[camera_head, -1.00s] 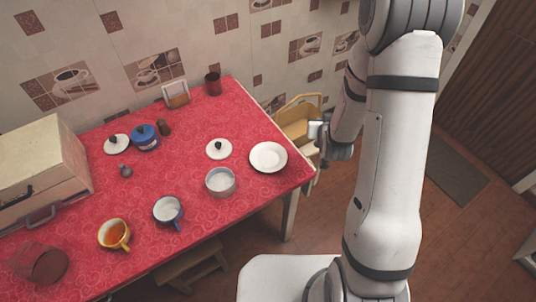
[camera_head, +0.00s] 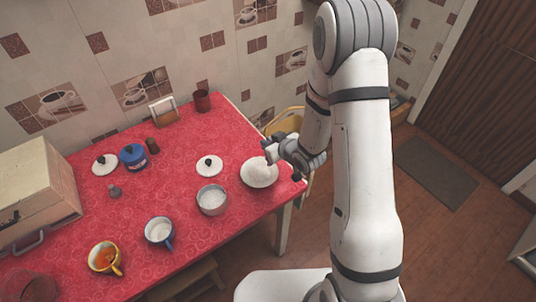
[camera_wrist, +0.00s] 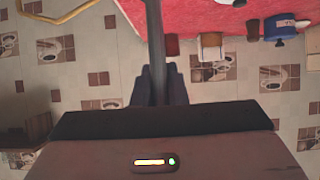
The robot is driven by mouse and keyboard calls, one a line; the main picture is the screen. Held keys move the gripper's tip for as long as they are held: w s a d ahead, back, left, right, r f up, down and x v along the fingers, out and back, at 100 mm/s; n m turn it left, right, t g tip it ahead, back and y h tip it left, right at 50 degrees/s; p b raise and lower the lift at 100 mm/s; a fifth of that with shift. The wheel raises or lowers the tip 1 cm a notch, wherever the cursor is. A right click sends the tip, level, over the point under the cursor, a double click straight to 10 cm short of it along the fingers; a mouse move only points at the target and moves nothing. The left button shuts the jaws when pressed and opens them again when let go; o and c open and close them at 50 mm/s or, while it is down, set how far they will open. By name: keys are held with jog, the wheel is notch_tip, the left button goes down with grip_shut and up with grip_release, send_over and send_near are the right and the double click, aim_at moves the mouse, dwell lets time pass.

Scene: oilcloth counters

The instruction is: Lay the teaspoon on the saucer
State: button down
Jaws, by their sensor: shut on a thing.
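The white saucer (camera_head: 258,179) lies near the right end of the red-covered table. My gripper (camera_head: 271,151) is over the saucer's far edge in the head view and hides part of its rim. In the wrist view my gripper (camera_wrist: 158,82) is shut on a long, thin grey thing (camera_wrist: 155,35), which looks like the teaspoon's handle. It runs up out of the top of that view, so its far end is hidden. The spoon cannot be made out in the head view. I cannot tell whether it touches the saucer.
A white lid (camera_head: 209,166) and a pale bowl (camera_head: 212,199) stand left of the saucer. A blue-and-white cup (camera_head: 159,232), a yellow cup (camera_head: 104,257) and a blue pot (camera_head: 132,157) are further left. The table's right edge is close to the saucer.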

notch_tip(320, 180, down, 5)
jog(key=shift+f+p, duration=0.1)
jog(key=shift+p, duration=0.3)
jog(key=shift+f+b, duration=0.2)
jog(key=shift+b, duration=0.15)
jog(key=c, duration=1.5)
grip_release()
jog(key=shift+r, duration=0.1)
jog(key=shift+o, duration=0.2)
jog(key=shift+r, duration=0.1)
jog(key=p+v, duration=0.4)
jog(key=v, duration=0.8)
